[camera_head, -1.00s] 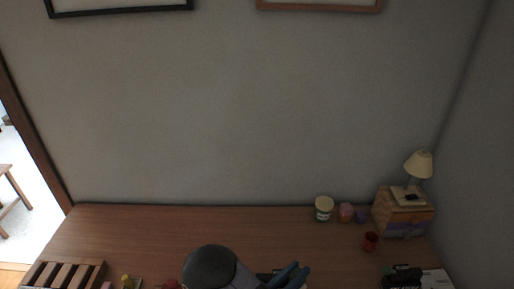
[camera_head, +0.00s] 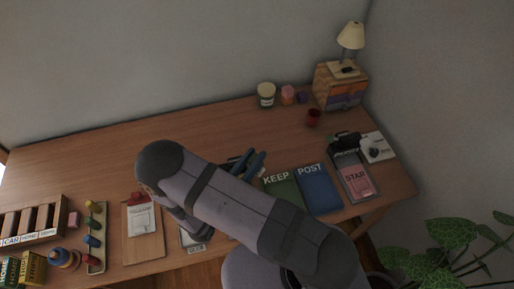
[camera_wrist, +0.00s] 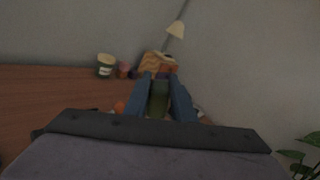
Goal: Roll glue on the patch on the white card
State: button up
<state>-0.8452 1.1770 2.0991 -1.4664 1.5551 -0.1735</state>
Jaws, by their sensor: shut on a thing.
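My gripper (camera_head: 252,162) is above the middle of the desk, its blue fingers pointing to the back right. In the wrist view my gripper (camera_wrist: 160,88) is shut on a dark green object (camera_wrist: 158,103), seen end-on between the fingers; I cannot tell if it is the glue roller. A pale card-like sheet (camera_head: 190,238) is partly hidden under my arm, near the desk's front edge, with a small unreadable label. A white sheet (camera_head: 143,222) lies on a brown clipboard (camera_head: 130,245) to its left. No patch can be made out on either.
A green KEEP mat (camera_head: 284,196) and blue POST mat (camera_head: 318,192) lie right of my arm. Beyond them are a tray with a pink STAR card (camera_head: 357,182) and a white pad (camera_head: 383,150). The back left desk is clear.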

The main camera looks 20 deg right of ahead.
jog(key=a+f+n+t+y+b, duration=0.1)
jog(key=a+f+y+b, duration=0.1)
jog(key=a+f+b, duration=0.3)
jog(key=a+f+n+t+y+b, duration=0.1)
jog(key=a+f+t+y+b, duration=0.1)
jog(key=a+f+b, duration=0.4)
jog(key=s+a+f+n+t+y+b, duration=0.1)
jog(key=a+f+b, duration=0.4)
jog(key=a+b, duration=0.5)
jog(key=shift+a+f+n+t+y, duration=0.2)
jog(key=shift+a+y, duration=0.3)
jog(key=shift+a, duration=1)
jog(key=shift+a+f+n+t+y, duration=0.1)
jog(key=shift+a+n+t+y, duration=0.3)
jog(key=shift+a, duration=1.1)
jog(key=a+y+b, duration=0.1)
jog(key=a, duration=0.2)
jog(key=a+r+b, duration=0.1)
jog(key=a, duration=0.3)
jog(key=s+a+r+n+y+b, duration=0.1)
jog(key=a, duration=0.2)
jog(key=shift+a+r+y+b, duration=0.1)
jog(key=shift+a+y+b, duration=0.2)
jog(key=shift+a+b, duration=0.1)
jog(key=w+a+r+y, duration=0.1)
jog(key=a+r, duration=0.7)
jog(key=r, duration=0.2)
jog(key=shift+a+t+y, duration=0.3)
jog(key=shift+a+y, duration=0.1)
